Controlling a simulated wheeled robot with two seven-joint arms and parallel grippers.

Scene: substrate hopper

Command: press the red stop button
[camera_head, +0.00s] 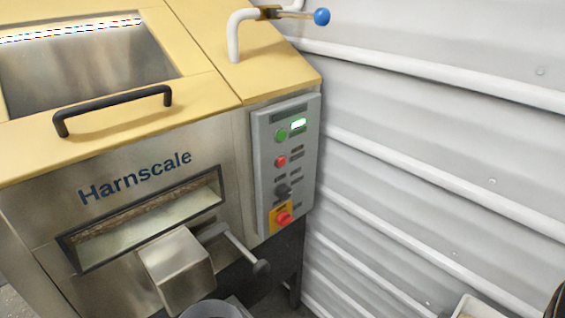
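A grey control panel (262,165) is on the right front of the Harnscale machine. A small round red button (281,161) sits on it below a green button (282,135). A larger red mushroom-shaped button (284,219) sits on a yellow plate at the panel's bottom. A black knob (283,190) is between the two red buttons. The labels are too small to read. Neither of my grippers is in view, and nothing covers the buttons.
A black lid handle (112,108) and a white pipe with a blue-knobbed lever (321,16) are above. A metal chute (178,268) and a black-knobbed rod (260,268) project below left of the panel. A ribbed white wall (430,150) stands close on the right.

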